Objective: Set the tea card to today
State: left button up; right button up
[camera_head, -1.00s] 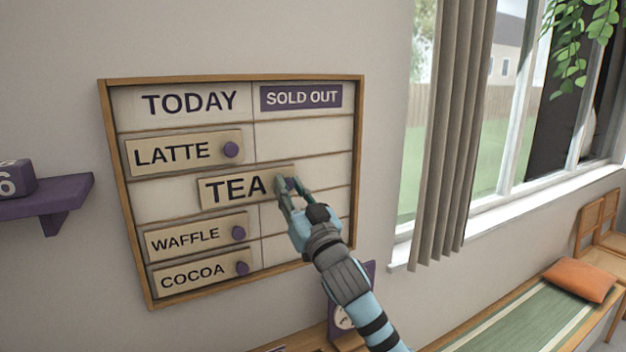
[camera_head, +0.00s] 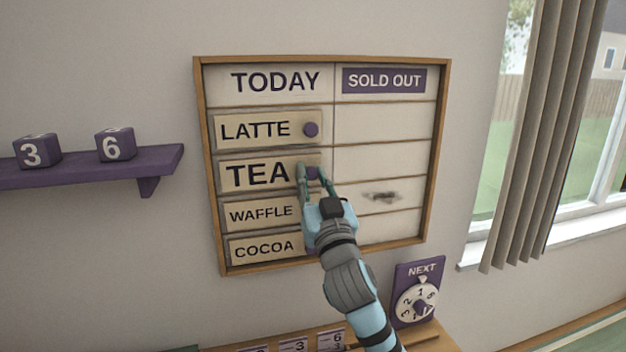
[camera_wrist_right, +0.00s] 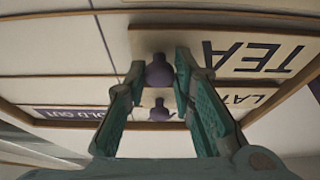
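The menu board (camera_head: 447,150) hangs on the wall with a TODAY column at left and a SOLD OUT column at right. The tea card (camera_head: 257,175) lies in the TODAY column, in the row between the latte and waffle cards. It also shows in the right wrist view (camera_wrist_right: 255,55). My right gripper (camera_head: 313,172) is at the card's right end, its fingers either side of the purple knob (camera_wrist_right: 159,72) and seemingly touching it. The gripper partly covers the knob in the head view. My left gripper is out of view.
The latte card (camera_head: 255,130), waffle card (camera_head: 260,212) and cocoa card (camera_head: 262,249) are all under TODAY. The SOLD OUT slots are empty, one with a dark smudge. A purple shelf (camera_head: 90,170) with two number cubes is left; a NEXT dial (camera_head: 418,300) is lower right.

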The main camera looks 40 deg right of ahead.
jog(key=o, duration=0.3)
jog(key=shift+a, duration=0.1)
jog(key=shift+w+a, duration=0.1)
jog(key=shift+a, duration=0.1)
jog(key=v, duration=0.7)
jog(key=shift+f, duration=0.1)
jog(key=shift+a, duration=0.15)
